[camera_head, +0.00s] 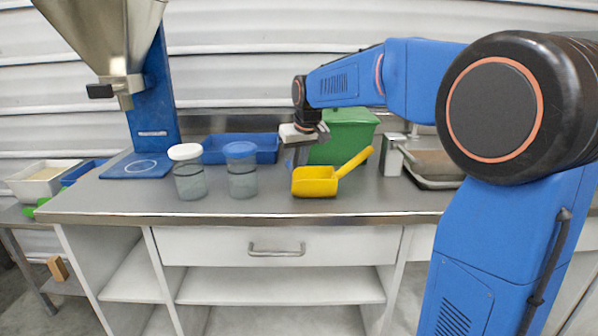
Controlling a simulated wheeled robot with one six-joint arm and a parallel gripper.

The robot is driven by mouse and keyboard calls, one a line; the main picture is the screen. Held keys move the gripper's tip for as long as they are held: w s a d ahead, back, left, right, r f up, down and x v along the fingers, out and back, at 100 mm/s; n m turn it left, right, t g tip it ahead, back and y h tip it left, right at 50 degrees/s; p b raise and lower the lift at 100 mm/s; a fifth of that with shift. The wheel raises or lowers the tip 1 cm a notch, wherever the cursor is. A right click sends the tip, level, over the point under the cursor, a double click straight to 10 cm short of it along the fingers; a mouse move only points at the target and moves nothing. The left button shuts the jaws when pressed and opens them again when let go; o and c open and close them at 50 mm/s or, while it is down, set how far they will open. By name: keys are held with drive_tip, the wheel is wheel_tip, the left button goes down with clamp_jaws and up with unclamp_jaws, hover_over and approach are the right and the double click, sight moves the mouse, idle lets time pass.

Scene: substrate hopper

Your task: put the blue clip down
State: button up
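My gripper (298,158) points down over the middle of the counter, just behind and above the yellow scoop (315,182). A small blue piece, which looks like the blue clip (288,164), shows at the fingertips, left of the scoop. It is tiny and partly hidden. I cannot tell whether the fingers are shut on it or whether it touches the counter.
Two jars, white-lidded (188,172) and blue-lidded (241,170), stand left of the scoop. Behind are a blue tray (212,150) and a green bin (345,135). A metal pan (436,182) lies right. The hopper (105,40) stands left. The counter's front strip (250,208) is clear.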

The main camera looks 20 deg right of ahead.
sight(298, 170)
drive_tip(key=shift+c, duration=0.6)
clamp_jaws()
drive_tip(key=shift+r, duration=0.1)
wheel_tip(298, 170, up, 6)
drive_tip(key=shift+r, duration=0.2)
drive_tip(key=shift+s+r, duration=0.2)
drive_tip(key=shift+r, duration=0.1)
drive_tip(key=s+d, duration=0.2)
drive_tip(key=s, duration=2.9)
drive_tip(key=shift+s+d, duration=0.25)
